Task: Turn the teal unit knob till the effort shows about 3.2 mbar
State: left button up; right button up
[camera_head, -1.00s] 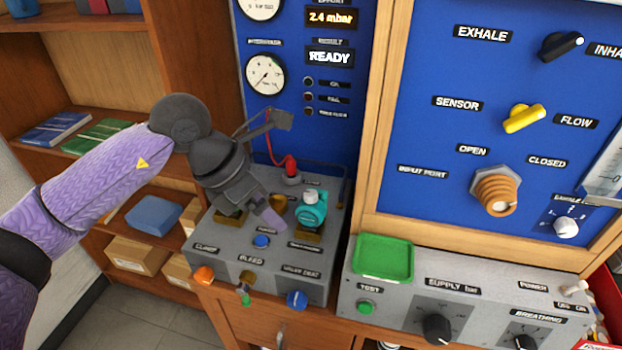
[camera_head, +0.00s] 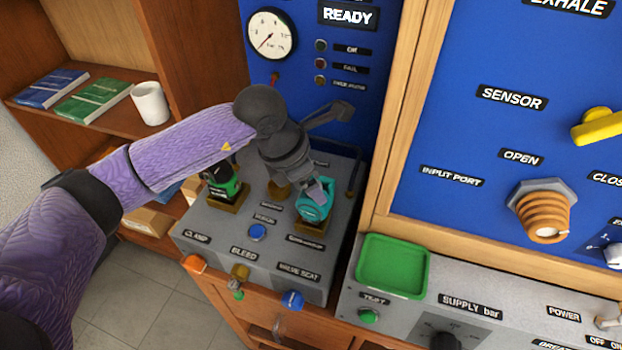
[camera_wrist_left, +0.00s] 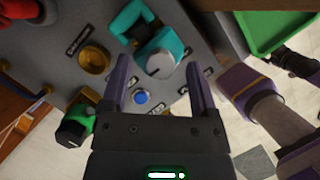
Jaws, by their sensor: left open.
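The teal unit (camera_head: 315,202) stands in a brass socket on the grey bench box. In the left wrist view the teal unit (camera_wrist_left: 150,38) has a pale grey round knob (camera_wrist_left: 160,63) facing the camera. My left gripper (camera_head: 322,190) is at the teal unit in the head view and covers its top. In the left wrist view the left gripper (camera_wrist_left: 160,82) is open, with the knob beyond and between its two purple fingers. I cannot tell whether they touch it. The effort readout is out of view now.
A green and black unit (camera_head: 222,184) stands in another socket left of the teal one. A green tray (camera_head: 428,268) lies to the right. A blue button (camera_head: 257,232) is in front. The READY display (camera_head: 347,16) and a gauge (camera_head: 271,34) are on the blue panel behind.

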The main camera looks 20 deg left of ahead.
pick_arm(q)
jog(key=shift+f, duration=0.15)
grip_shut()
dwell(0.4)
